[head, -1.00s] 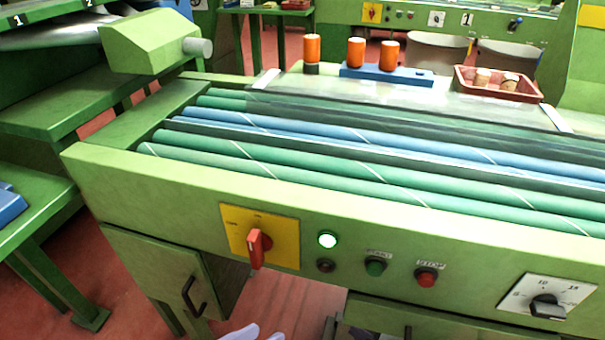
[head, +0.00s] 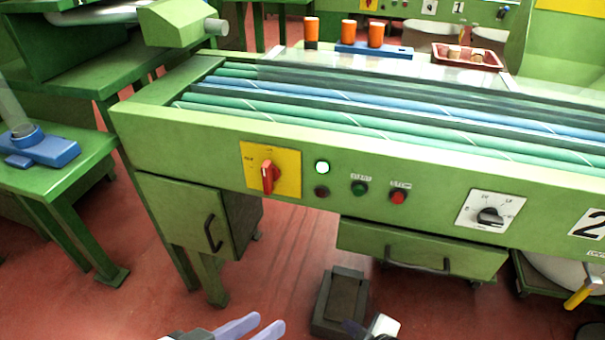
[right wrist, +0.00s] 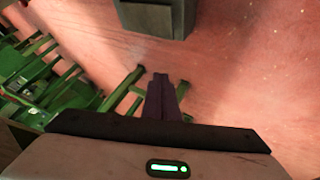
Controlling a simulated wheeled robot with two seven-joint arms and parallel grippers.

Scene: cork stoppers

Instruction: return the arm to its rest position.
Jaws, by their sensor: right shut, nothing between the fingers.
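My left gripper (head: 268,321) is at the bottom edge of the head view, with two pale purple fingers apart and nothing visible between them. My right gripper (head: 352,325) is low in the head view, to the right of the left one, and only partly in frame. In the right wrist view, its dark fingers (right wrist: 160,80) are together with nothing between them. Both grippers show in front of the green roller machine (head: 380,150), below its control panel. Most of both arms is out of view.
A dark pedal-like box (head: 340,300) stands on the red floor (head: 270,260) under the machine. A green side table (head: 60,175) with a blue device (head: 42,148) is at left. Orange-topped pieces, including one (head: 311,28), and a red tray (head: 455,62) are at the back.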

